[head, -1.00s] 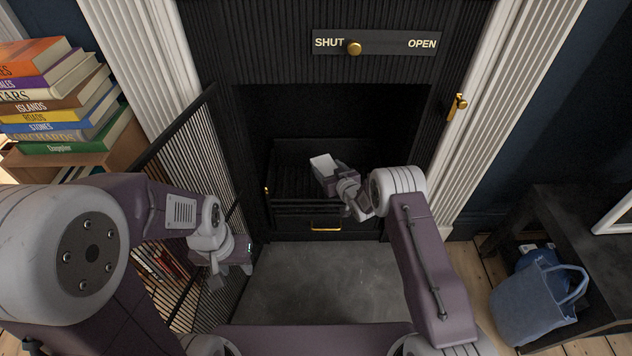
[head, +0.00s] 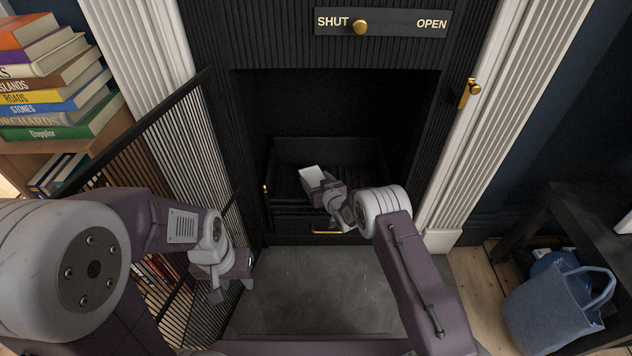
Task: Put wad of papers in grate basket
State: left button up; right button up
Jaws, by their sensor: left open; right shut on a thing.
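My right gripper (head: 318,186) is shut on a white wad of papers (head: 311,173). It holds the wad over the black grate basket (head: 340,145) inside the dark fireplace opening. The gripper hides part of the basket and the lower end of the wad. I cannot tell whether the wad touches the basket. My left gripper (head: 232,287) is open and empty, low at the left in front of the slatted fire screen.
The black slatted screen (head: 150,150) stands swung out at the left of the fireplace. A damper plate (head: 385,22) marked SHUT and OPEN has its brass knob nearer SHUT. Stacked books (head: 55,85) are at left; a blue bag (head: 550,305) is at right. The grey hearth (head: 310,290) is clear.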

jog(key=shift+f+b, duration=0.35)
jog(key=shift+f, duration=0.2)
jog(key=o, duration=1.4)
